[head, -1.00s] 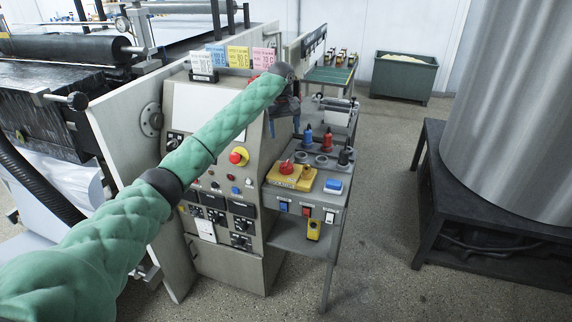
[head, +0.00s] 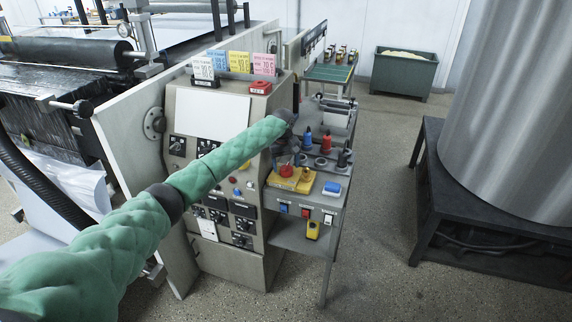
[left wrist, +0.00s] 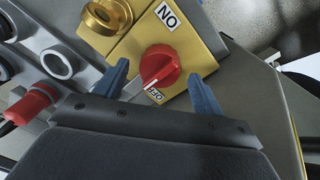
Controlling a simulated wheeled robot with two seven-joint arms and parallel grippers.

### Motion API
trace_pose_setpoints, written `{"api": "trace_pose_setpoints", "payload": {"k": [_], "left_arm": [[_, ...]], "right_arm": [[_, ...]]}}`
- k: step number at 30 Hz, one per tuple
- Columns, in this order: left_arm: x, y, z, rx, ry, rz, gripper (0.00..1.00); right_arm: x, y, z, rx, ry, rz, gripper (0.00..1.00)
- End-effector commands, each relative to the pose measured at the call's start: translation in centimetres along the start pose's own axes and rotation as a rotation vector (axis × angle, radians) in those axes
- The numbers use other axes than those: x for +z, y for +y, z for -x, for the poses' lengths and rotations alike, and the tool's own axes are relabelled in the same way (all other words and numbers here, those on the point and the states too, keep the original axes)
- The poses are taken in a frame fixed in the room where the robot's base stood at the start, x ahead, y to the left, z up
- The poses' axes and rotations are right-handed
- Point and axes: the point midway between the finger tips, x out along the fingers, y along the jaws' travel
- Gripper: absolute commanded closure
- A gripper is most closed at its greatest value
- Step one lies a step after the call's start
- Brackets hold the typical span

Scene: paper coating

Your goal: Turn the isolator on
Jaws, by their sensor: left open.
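The isolator is a yellow box (head: 290,184) with a red rotary knob (head: 287,171), on the grey side shelf in the head view. In the left wrist view the red knob (left wrist: 160,66) sits on the yellow plate (left wrist: 196,42), between an ON label (left wrist: 166,15) and an OFF label (left wrist: 155,96). The knob's white mark points towards OFF. My left gripper (left wrist: 158,71) is open, with one blue finger on each side of the knob; I cannot tell whether they touch it. In the head view the left gripper is dark and partly hidden by its arm. My right gripper is not in view.
Blue (head: 308,136) and red (head: 327,142) bottle-like items stand behind the isolator on the shelf. A blue-and-white item (head: 332,188) lies to its right. The control panel (head: 212,120) stands close on the left. Open floor (head: 380,190) lies right of the shelf.

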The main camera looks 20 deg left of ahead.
Motion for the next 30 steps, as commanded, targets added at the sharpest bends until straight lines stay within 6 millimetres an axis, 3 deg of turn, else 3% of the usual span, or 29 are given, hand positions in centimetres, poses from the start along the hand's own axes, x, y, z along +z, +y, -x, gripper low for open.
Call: {"api": "trace_pose_setpoints", "payload": {"k": [6, 15, 25, 30], "left_arm": [[0.0, 0.0, -1.3, 0.000, 0.000, 0.000, 0.31], [0.0, 0.0, -1.6, 0.001, 0.000, 0.000, 0.31], [0.0, 0.0, -1.5, 0.001, 0.000, 0.000, 0.93], [-0.3, -0.3, -1.5, 0.001, 0.000, -0.004, 0.93]], "right_arm": [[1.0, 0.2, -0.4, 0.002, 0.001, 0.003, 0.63], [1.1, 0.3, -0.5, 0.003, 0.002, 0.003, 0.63], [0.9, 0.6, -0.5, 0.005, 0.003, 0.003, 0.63], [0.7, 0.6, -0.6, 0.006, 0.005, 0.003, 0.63]]}}
